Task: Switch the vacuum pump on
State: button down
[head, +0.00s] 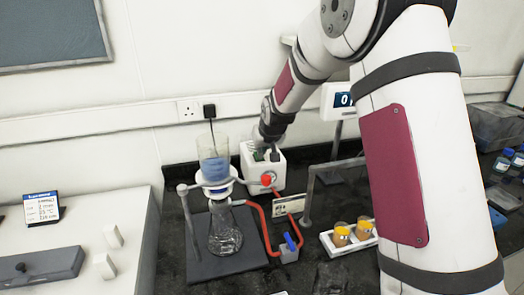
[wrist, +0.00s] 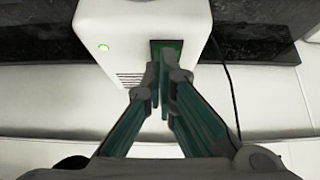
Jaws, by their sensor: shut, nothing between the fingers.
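The vacuum pump (head: 247,166) is a white box behind the filter stand, with a red fitting on its front; it also fills the top of the wrist view (wrist: 130,25). In the wrist view its face shows a round green lit lamp (wrist: 104,47) and a dark recess with a green rocker switch (wrist: 172,46). My gripper (head: 268,153) is at the top of the pump. In the wrist view my gripper (wrist: 161,75) is shut and empty, its fingertips at the lower edge of the switch. The fingers hide part of the switch, and I cannot tell whether they touch it.
A glass funnel with blue liquid (head: 213,162) stands over a flask (head: 225,237) on a dark stand, left of the pump. Red tubing (head: 262,232) runs in front. A rack with orange-filled vials (head: 341,236) stands right. A black cord (wrist: 228,85) hangs beside the pump.

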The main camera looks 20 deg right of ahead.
jog(key=shift+w+r+b, duration=0.15)
jog(key=shift+w+b, duration=0.25)
jog(key=shift+w, duration=0.3)
jog(key=shift+r, duration=0.1)
jog(key=shift+r, duration=0.15)
jog(key=r+p, duration=0.1)
jog(key=r, duration=0.1)
jog(key=r+p, duration=0.1)
jog(key=r, duration=0.1)
jog(key=shift+s, duration=0.4)
jog(key=s+r+b, duration=0.1)
jog(key=s+r, duration=0.4)
jog(key=s, duration=0.2)
jog(key=shift+s+r, duration=0.3)
jog(key=shift+s, duration=0.05)
jog(key=shift+s+r, duration=0.1)
